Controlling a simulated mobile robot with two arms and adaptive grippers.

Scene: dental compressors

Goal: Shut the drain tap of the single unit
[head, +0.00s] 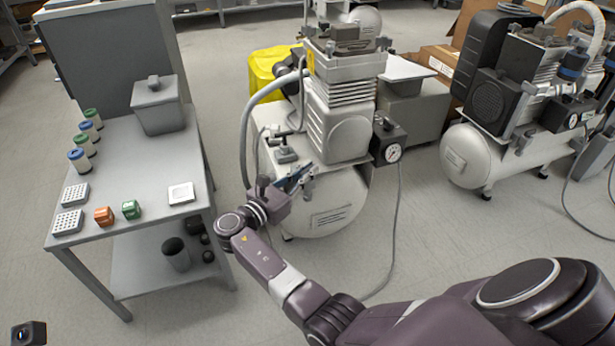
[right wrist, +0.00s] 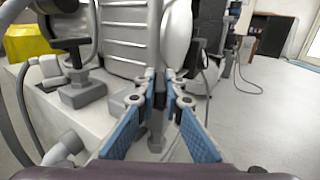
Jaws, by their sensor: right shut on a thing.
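The single unit (head: 325,215) is the compressor in the middle of the head view, with a white tank, a ribbed pump and a pressure gauge (head: 393,153). My right gripper (head: 301,178) reaches its tank top at the front left. In the right wrist view its blue-padded fingers (right wrist: 160,92) close together at the tips on a small part, which I take as the drain tap. A grey upright piece (right wrist: 156,132) shows just below the fingertips. The fingers hide most of the tap, so its lever angle cannot be told. My left gripper is not clearly seen.
A grey hose (head: 244,125) curves down close to my right wrist. A grey table (head: 150,215) with jars, racks and a box stands at left. Another compressor (head: 500,155) stands at right. A gauge cable hangs to the floor. Open floor lies between the compressors.

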